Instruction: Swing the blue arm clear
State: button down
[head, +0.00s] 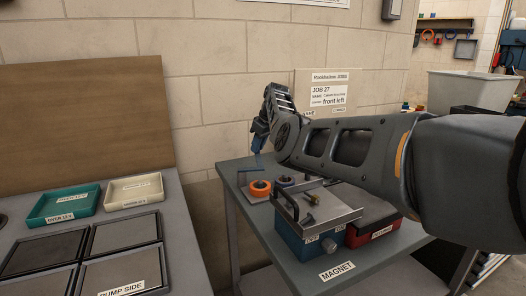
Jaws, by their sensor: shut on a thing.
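The blue arm (255,163) shows as a thin bent blue piece above the far left part of the grey table. My gripper (260,143) is small and partly hidden by my own wrist and forearm. It points down at the upper end of the blue arm and is shut on it. The exact contact between the jaws and the blue arm is too small to make out. An orange ring-shaped part (260,188) is just below and right of the blue arm.
A blue box with a metal top and handle (318,210) and a red box (372,235) stand on the grey table (262,226), close to the rings. Left, another bench holds green (64,206) and cream (134,190) trays. A wall is close behind.

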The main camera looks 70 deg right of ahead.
jog(key=shift+w+n+b, duration=0.35)
jog(key=shift+w+n, duration=0.05)
jog(key=shift+w, duration=0.05)
jog(key=shift+r, duration=0.1)
jog(key=c, duration=1)
grip_release()
jog(key=shift+v, duration=3.85)
